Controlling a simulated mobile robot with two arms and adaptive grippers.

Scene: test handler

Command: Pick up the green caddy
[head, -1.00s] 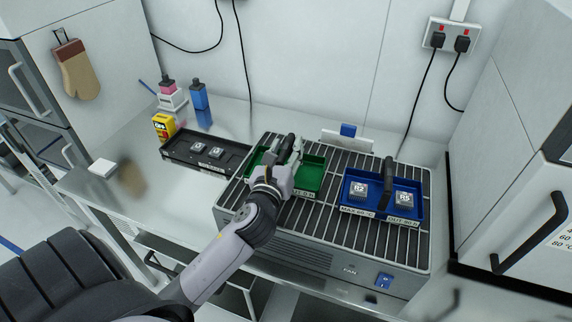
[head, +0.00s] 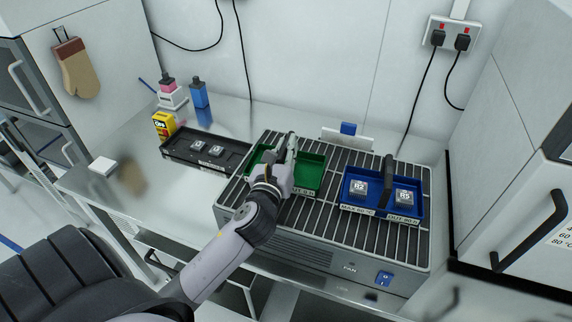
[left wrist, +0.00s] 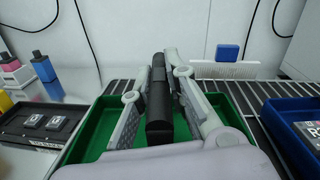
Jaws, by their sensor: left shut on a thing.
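The green caddy (head: 309,173) sits on the slatted rack of the fan unit, partly hidden by my left arm in the head view. In the left wrist view the green caddy (left wrist: 87,142) is below my gripper, and its black upright handle (left wrist: 159,108) stands between the fingers. My left gripper (head: 287,148) is shut on that handle; it also shows in the left wrist view (left wrist: 160,85). The part of the caddy's floor that shows looks empty. I cannot tell if the caddy touches the rack. My right gripper is not in view.
A blue caddy (head: 381,214) with two chips stands to the right on the rack (head: 330,208). A black tray (head: 178,151) with two chips lies left. Bottles (head: 198,95) and a yellow box (head: 164,125) stand behind it. A wall rises behind the bench.

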